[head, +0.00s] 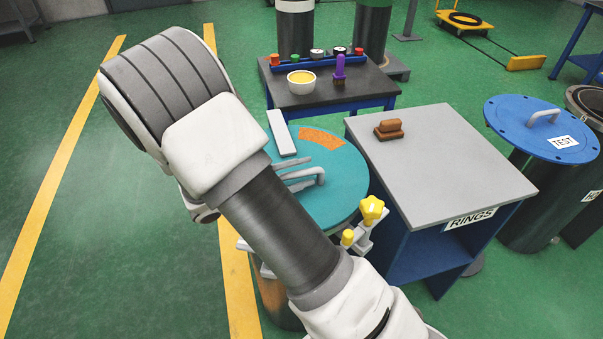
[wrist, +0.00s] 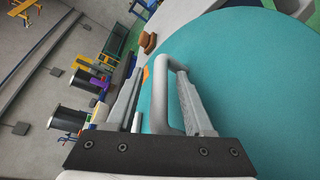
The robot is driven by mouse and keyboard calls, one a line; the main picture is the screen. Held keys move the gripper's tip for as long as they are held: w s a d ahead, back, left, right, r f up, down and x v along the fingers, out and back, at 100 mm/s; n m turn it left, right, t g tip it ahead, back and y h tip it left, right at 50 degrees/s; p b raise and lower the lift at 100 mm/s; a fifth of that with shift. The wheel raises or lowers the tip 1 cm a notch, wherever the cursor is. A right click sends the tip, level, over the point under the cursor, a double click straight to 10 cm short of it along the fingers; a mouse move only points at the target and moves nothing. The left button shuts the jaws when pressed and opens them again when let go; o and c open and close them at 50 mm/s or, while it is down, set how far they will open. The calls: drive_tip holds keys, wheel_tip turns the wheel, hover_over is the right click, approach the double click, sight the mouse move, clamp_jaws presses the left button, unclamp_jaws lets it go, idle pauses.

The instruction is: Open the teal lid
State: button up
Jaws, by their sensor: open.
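The teal lid (head: 340,200) lies flat on a cylinder, partly hidden behind my arm. Its grey loop handle (head: 312,177) stands on top. A yellow knob (head: 371,209) on a clamp sits at the lid's right front edge. In the wrist view the teal lid (wrist: 250,80) fills the right side. My gripper (wrist: 160,82) is open, with one finger on each side of the handle (wrist: 160,115). I cannot tell whether a finger touches it. In the head view my gripper is mostly hidden by my arm.
A grey-topped table (head: 440,160) labelled RINGS stands close right of the lid, with brown blocks (head: 389,129) on it. A blue-lidded cylinder (head: 515,125) is farther right. A dark table (head: 335,88) with a bowl (head: 301,82) stands behind. The green floor at left is clear.

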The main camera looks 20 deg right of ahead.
clamp_jaws()
idle(1.4)
